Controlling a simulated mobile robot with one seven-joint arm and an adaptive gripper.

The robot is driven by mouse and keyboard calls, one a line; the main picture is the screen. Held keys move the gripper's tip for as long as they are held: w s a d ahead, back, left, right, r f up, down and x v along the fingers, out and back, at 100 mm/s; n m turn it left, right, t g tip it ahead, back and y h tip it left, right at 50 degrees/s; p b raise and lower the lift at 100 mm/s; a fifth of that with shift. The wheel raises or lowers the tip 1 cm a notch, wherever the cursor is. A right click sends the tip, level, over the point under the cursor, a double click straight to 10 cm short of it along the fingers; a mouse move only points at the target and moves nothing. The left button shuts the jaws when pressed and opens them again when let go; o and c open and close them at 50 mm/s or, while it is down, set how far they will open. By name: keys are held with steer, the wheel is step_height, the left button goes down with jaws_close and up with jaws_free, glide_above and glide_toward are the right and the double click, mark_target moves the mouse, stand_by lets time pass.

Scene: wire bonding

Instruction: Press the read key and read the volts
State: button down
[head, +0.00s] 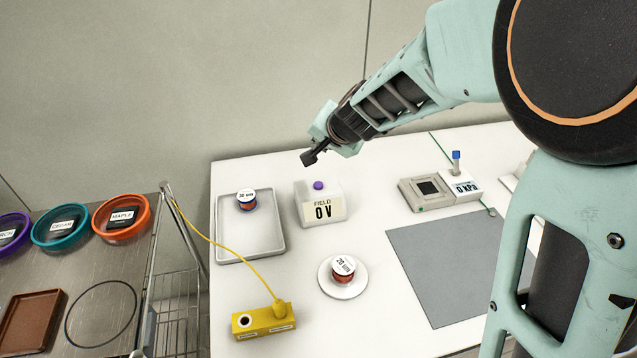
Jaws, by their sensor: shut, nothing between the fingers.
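A white meter box (335,210) stands on the white table and reads "FIELD 0 V" on its front. A purple key (319,185) sits on its top. My gripper (308,158) is shut and empty, above and slightly behind the box in the head view, with a visible gap between its tip and the purple key. The key's label, if any, cannot be read.
A grey tray (222,256) holds a spool (246,201). Another spool (344,272) stands on a white dish (331,291). A yellow block (262,322) with a yellow cable is in front. A device reading "0 kPa" (463,187) and a grey mat (440,262) lie right.

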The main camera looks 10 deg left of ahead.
mark_target(320, 186)
steer(key=shift+f, duration=0.1)
step_height(320, 186, down, 9)
steer(key=b, duration=0.8)
steer(key=shift+r+b, duration=0.2)
steer(key=shift+b, duration=0.1)
stand_by(0.8)
steer(key=shift+f+b, duration=0.45)
steer(key=shift+f+b, duration=0.55)
stand_by(0.6)
steer(key=shift+r, duration=0.1)
steer(key=shift+r+p, duration=0.9)
steer(key=shift+r, duration=0.1)
